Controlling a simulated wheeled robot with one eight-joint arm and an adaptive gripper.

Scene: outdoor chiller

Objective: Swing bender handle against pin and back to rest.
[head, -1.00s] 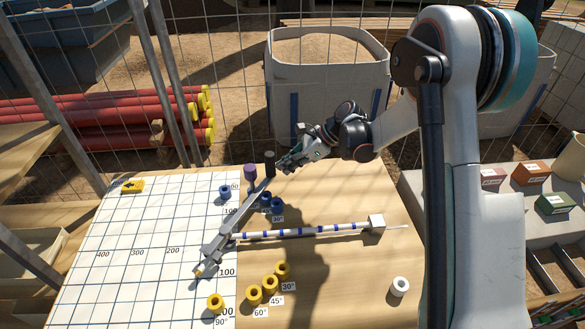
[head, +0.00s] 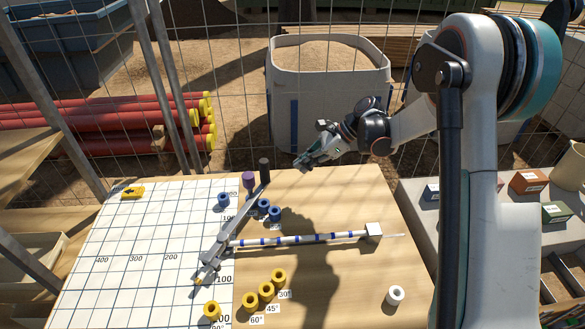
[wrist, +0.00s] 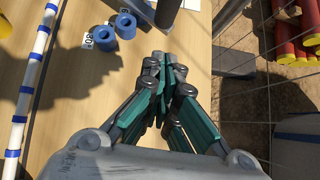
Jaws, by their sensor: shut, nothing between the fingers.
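The bender's grey handle bar (head: 245,203) runs from its pivot area on the gridded board up toward the table's far edge. A dark upright grip (head: 264,165) stands at its far end, and a purple post (head: 248,180) stands just left of it. Blue ring pins (head: 274,213) stand beside the bar on its right; they also show in the wrist view (wrist: 125,26). A white rod with blue bands (head: 310,238) reaches right from the bender to a pale block. My gripper (head: 302,164) is shut and empty, right of the dark grip and apart from it.
Yellow ring pins (head: 266,289) stand at the front near angle labels. A white ring (head: 396,294) sits at the front right. A wire fence and a large white bag (head: 325,95) are behind the table.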

